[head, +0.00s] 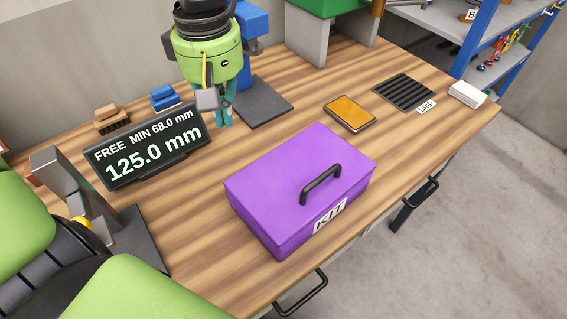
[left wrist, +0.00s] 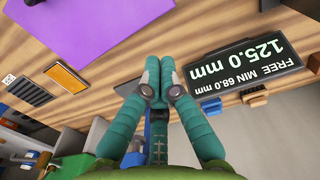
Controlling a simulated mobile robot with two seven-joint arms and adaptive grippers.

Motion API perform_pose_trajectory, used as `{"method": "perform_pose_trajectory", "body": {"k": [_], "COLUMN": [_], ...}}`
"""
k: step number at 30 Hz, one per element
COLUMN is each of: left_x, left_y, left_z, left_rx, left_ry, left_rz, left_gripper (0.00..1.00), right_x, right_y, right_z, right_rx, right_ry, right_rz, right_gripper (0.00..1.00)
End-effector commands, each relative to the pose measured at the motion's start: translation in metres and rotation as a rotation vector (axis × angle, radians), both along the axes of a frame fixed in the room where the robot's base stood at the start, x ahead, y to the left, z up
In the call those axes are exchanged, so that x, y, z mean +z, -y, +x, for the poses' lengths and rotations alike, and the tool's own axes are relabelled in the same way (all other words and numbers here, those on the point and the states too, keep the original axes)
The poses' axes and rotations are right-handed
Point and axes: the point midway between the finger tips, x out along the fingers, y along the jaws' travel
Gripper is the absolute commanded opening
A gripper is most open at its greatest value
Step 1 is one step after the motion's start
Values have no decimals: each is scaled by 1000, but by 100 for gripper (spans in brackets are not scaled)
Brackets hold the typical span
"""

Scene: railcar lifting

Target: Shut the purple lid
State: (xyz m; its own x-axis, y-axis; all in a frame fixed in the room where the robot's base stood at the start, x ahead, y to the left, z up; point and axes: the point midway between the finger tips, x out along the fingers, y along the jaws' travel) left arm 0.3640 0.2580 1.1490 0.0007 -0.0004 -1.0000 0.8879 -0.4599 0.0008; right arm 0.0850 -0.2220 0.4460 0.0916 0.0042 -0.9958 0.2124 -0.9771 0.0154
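The purple lid (head: 295,170) lies flat on top of the purple box (head: 290,232), with no gap that I can see along its near edges. A black handle (head: 320,185) stands on the lid, and a KIT label is on the front. Part of the purple top (left wrist: 85,25) shows in the left wrist view. My left gripper (head: 226,120) is behind the box, to its upper left in the head view, apart from the lid and pointing down. Its teal fingers are together in the left wrist view (left wrist: 151,92), with nothing seen between them. My right gripper is out of view.
A black display (head: 152,145) reads FREE, MIN 68.0 mm, 125.0 mm. A grey stand (head: 75,185) is at the left. Brushes (head: 110,120), an orange-topped tray (head: 350,113) and a black grille (head: 404,92) lie on the wooden bench. Bare wood surrounds the box.

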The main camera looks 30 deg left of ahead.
Motion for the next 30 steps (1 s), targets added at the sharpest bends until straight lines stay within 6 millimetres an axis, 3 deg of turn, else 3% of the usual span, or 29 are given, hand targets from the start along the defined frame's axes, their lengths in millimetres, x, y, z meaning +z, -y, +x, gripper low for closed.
{"method": "perform_pose_trajectory", "body": {"k": [11, 30], "left_x": [3, 52], "left_y": [-1, -11], "left_z": [0, 5], "left_rx": [0, 1], "left_ry": [0, 1], "left_rz": [0, 0], "left_gripper": [0, 0], "right_x": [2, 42], "right_y": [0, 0], "right_z": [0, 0], "right_rx": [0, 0], "right_ry": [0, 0], "right_rz": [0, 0], "right_gripper": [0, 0]}}
